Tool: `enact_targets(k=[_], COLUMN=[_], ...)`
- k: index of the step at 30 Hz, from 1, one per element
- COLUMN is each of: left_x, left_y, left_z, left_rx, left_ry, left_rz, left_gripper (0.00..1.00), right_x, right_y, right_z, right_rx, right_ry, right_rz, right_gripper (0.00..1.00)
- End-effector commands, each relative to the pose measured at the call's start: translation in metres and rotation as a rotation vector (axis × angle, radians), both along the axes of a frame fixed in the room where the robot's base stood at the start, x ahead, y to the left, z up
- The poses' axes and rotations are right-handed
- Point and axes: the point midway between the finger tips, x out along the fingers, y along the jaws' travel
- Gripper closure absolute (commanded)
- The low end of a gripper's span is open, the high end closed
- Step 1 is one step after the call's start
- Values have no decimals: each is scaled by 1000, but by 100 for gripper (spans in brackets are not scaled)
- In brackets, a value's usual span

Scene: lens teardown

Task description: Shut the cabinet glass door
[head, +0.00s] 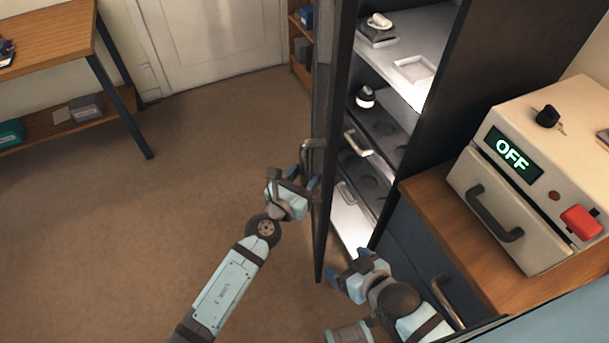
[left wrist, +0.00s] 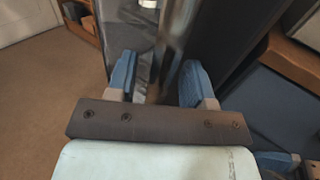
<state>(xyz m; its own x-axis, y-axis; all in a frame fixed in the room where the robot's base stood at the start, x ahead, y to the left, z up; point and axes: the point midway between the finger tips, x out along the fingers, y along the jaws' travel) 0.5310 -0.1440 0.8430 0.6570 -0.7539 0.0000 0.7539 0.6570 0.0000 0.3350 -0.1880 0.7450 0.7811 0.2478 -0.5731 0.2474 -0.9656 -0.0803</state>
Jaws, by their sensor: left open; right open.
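The cabinet glass door (head: 341,65) stands open and shows nearly edge-on in the head view. Its curved metal handle (head: 309,146) is on the left face. The dark cabinet (head: 448,70) is open behind it, with lit shelves. My left gripper (head: 295,180) is open at the door's left face, just below the visible part of the handle. In the left wrist view, a blurred dark upright part of the door lies between its open blue fingers (left wrist: 160,80); I cannot tell whether they touch it. My right gripper (head: 357,266) is open and empty, right of the door's lower end.
The shelves hold a white-capped part (head: 366,97), a white tray (head: 414,69) and a small item on a stand (head: 377,30). A beige machine reading OFF (head: 535,165) stands on the wooden counter (head: 440,205) at right. A wooden table (head: 45,35) is far left. The brown floor (head: 180,170) is clear.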

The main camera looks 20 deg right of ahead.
Motion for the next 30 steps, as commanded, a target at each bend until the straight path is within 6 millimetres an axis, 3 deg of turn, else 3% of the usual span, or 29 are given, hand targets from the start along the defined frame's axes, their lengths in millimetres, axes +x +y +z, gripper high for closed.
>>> enact_targets(k=[18, 30], left_x=[-77, -89], left_y=[89, 103], left_z=[-2, 0], left_rx=[2, 0], left_ry=[1, 0], left_rz=[0, 0], left_gripper=[53, 53], right_x=[-2, 1], right_y=[2, -2], right_z=[3, 4], right_rx=[2, -7], right_ry=[1, -1], right_rz=[-3, 2], right_gripper=[12, 12])
